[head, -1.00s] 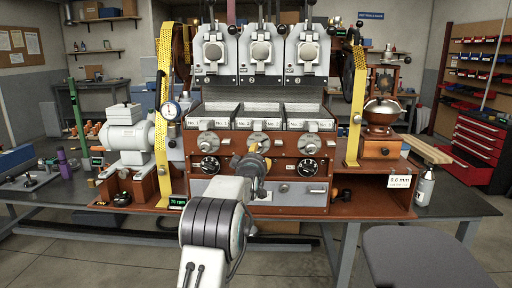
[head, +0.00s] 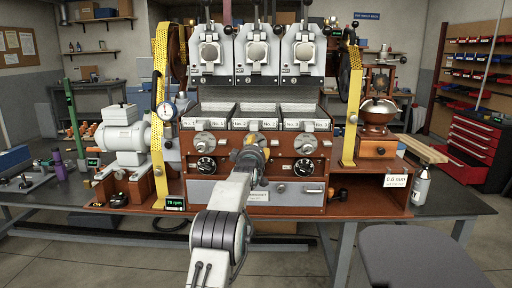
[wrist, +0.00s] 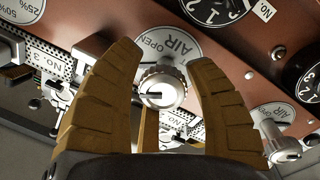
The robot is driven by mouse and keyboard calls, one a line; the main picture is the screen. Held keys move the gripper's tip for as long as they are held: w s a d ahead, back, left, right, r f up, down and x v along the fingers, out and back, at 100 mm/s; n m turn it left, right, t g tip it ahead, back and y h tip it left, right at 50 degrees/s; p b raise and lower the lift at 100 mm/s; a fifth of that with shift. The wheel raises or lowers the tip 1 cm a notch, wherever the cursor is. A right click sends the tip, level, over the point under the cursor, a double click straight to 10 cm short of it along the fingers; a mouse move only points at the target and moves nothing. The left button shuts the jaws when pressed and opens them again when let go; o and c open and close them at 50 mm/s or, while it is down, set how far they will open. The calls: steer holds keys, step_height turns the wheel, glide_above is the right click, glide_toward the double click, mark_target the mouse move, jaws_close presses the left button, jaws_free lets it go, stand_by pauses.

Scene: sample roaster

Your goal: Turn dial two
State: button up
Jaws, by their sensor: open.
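In the wrist view a silver knurled knob (wrist: 160,88) with a dark slot sits on a round plate reading AIR and OPEN. My gripper (wrist: 163,60) is open, with one brown finger on each side of this knob; whether they touch it is unclear. A black numbered dial (wrist: 215,8) is partly cut off at the top of that view. Another black dial (wrist: 309,84) is at the right edge. In the head view my gripper (head: 248,153) is at the middle of the roaster front, hiding the middle black dial and part of the middle knob.
The head view shows a left black dial (head: 206,166), a right black dial (head: 304,167), a left silver knob (head: 205,140) and a right silver knob (head: 305,143). Yellow straps (head: 350,115) stand at both sides. A grey seat (head: 422,257) is at the lower right.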

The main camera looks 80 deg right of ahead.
steer(key=shift+d+p, duration=0.5)
steer(key=shift+d, duration=0.55)
steer(key=shift+c, duration=0.5)
jaws_close()
